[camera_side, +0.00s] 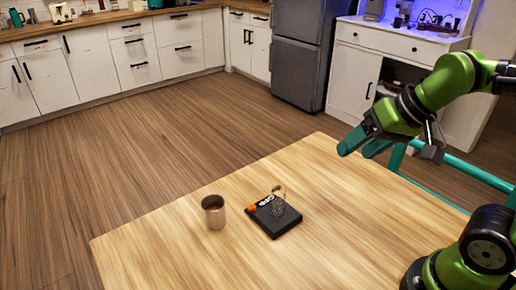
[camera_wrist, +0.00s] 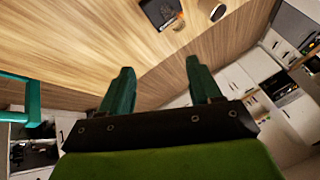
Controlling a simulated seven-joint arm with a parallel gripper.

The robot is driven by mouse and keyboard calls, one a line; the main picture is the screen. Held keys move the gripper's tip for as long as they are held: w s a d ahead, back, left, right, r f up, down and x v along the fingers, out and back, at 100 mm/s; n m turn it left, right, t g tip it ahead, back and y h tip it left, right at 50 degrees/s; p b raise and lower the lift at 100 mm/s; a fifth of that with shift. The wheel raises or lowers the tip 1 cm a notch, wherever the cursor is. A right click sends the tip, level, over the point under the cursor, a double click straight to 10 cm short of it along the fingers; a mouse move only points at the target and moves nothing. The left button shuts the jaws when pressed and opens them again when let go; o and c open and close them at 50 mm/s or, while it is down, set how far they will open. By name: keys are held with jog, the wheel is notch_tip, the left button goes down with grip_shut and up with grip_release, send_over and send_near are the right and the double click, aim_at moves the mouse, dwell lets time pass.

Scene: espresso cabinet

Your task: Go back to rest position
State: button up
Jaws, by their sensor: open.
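My gripper (camera_side: 358,146) is raised over the right part of the wooden table (camera_side: 340,215), near its far edge. In the wrist view its two green fingers (camera_wrist: 157,78) are spread apart with nothing between them. A metal cup (camera_side: 214,213) stands upright on the table, well to the left of my gripper. Beside it lies a black scale (camera_side: 268,223) with an orange mark, and a small clear glass (camera_side: 279,203) stands on it. In the wrist view the scale (camera_wrist: 155,14) and the cup (camera_wrist: 213,10) are at the top edge, apart from the fingers.
A teal chair (camera_side: 448,167) stands behind the table, close to my arm. A white cabinet (camera_side: 352,80) with a lit shelf and a grey fridge (camera_side: 296,75) are behind. White kitchen cabinets (camera_side: 95,60) line the back left. The right of the tabletop is clear.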

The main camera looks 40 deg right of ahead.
jog(key=shift+s+d+f+t, duration=0.15)
jog(key=shift+s+t, duration=0.1)
jog(key=shift+s, duration=0.15)
jog(key=shift+s+d+f+t, duration=0.1)
jog(key=shift+s+t, duration=0.15)
jog(key=shift+s, duration=0.15)
